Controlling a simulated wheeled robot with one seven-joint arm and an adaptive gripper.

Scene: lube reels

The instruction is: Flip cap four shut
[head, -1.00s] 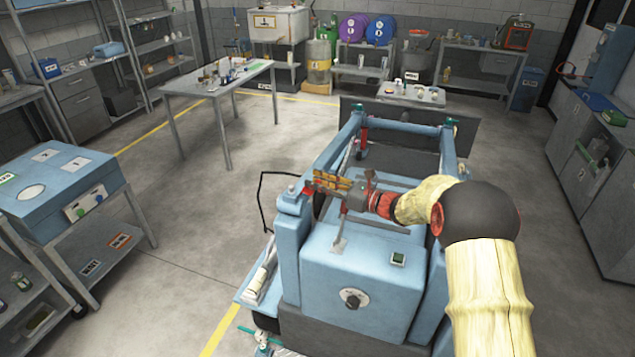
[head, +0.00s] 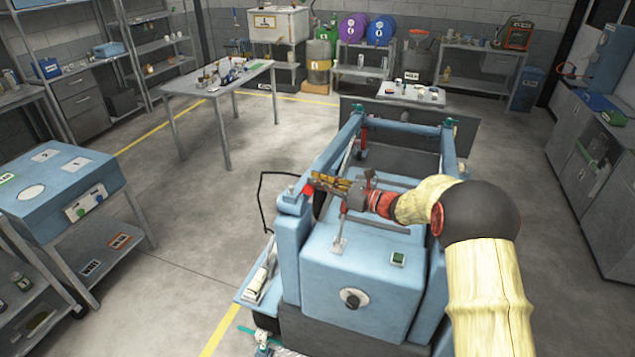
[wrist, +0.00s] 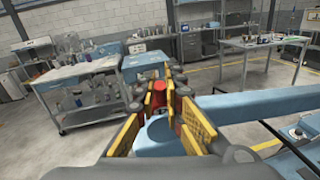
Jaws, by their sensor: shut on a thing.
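A blue machine frame (head: 322,245) stands in front of me with posts at its corners. My gripper (head: 314,185) reaches left to the top of the near left post (head: 292,215). In the wrist view its yellow-padded fingers (wrist: 163,92) are shut on a red cap-like piece (wrist: 160,86), which stands up above the blue post top. The red piece also shows as a small patch in the head view (head: 308,190). A small grey knob (head: 292,188) sits beside it. I cannot read a number on it, and the fingers hide its hinge.
A teal fitting (head: 450,122) tops the far right post and another (head: 358,106) the far left one. A blue cabinet (head: 50,205) stands left, a worktable (head: 190,88) behind it. The floor between them and the machine is clear.

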